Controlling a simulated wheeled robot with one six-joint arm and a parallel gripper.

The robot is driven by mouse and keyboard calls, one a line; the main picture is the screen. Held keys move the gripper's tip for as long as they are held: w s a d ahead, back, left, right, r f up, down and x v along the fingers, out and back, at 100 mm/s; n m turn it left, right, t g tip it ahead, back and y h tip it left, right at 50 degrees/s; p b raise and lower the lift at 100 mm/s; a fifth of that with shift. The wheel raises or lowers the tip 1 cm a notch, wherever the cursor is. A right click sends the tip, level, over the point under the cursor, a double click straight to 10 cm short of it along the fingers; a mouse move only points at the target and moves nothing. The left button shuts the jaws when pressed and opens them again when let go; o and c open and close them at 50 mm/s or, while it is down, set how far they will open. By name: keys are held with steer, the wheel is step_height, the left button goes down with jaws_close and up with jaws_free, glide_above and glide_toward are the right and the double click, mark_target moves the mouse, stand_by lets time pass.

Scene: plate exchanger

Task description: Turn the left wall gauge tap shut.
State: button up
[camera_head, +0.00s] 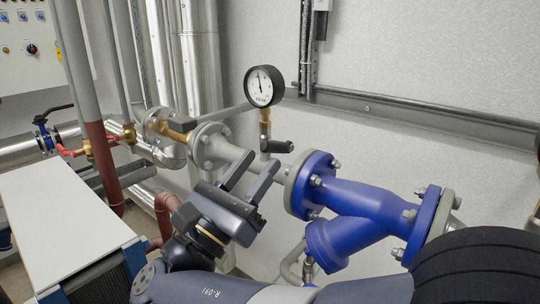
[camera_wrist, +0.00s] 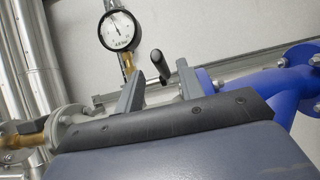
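A round white-faced gauge (camera_head: 264,86) with a black rim stands on a brass stem (camera_head: 265,122) above the pipe. Its tap has a black handle (camera_head: 277,146) that sticks out to the right in the head view. My gripper (camera_head: 262,158) is open and empty, with its two grey fingers just below the handle in that view. In the wrist view, the gauge (camera_wrist: 119,31) is at the upper left. The black handle (camera_wrist: 160,66) shows in the gap between the fingertips (camera_wrist: 160,72), seemingly beyond them. I see no contact.
A blue flanged valve body (camera_head: 365,205) is close to the right of my gripper. A grey flanged pipe (camera_head: 213,146) runs behind it. A white-topped unit (camera_head: 65,220) stands at the left. A red-handled valve (camera_head: 85,149) is farther back.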

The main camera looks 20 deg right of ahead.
steer(key=shift+b+v, duration=0.35)
steer(key=shift+v, duration=1.5)
steer(key=shift+c, duration=0.3)
